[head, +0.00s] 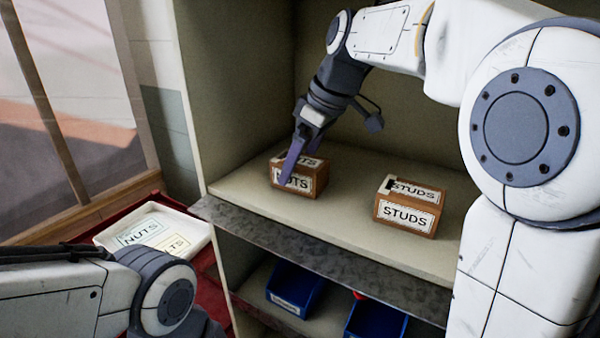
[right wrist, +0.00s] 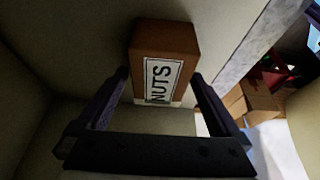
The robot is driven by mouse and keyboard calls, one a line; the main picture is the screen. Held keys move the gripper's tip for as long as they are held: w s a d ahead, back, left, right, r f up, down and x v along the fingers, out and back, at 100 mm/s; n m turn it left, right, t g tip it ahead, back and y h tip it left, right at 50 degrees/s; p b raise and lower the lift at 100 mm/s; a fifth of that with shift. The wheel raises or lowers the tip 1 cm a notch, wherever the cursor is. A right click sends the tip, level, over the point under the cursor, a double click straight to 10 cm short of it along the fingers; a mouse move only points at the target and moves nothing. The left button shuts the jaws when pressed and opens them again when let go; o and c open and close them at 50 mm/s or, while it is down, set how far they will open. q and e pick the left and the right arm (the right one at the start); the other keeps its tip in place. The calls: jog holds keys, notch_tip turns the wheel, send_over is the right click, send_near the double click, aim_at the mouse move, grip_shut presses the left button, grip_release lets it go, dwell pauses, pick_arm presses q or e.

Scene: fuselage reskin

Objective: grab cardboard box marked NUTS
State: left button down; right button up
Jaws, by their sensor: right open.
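The cardboard box marked NUTS (head: 314,182) stands upright on the upper shelf, at its left part. It is brown with white labels on its front and top. My right gripper (head: 291,168) comes down over the box, and a finger covers part of its labels in the head view. In the right wrist view the NUTS box (right wrist: 165,50) lies ahead, in line with the gap between the two spread fingers of my right gripper (right wrist: 160,85). Contact with the box cannot be told. My left arm shows at the lower left, but its gripper is out of view.
A similar box marked STUDS (head: 405,216) stands to the right on the same shelf (head: 345,220). Blue bins (head: 296,287) sit on the shelf below. A white tray (head: 103,240) with labelled cards is at the left. The cabinet's left wall (head: 215,90) rises beside the NUTS box.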

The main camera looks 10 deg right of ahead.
jog(key=shift+f, duration=0.25)
dwell(0.3)
jog(key=c, duration=1.4)
jog(key=shift+r, duration=0.1)
grip_shut()
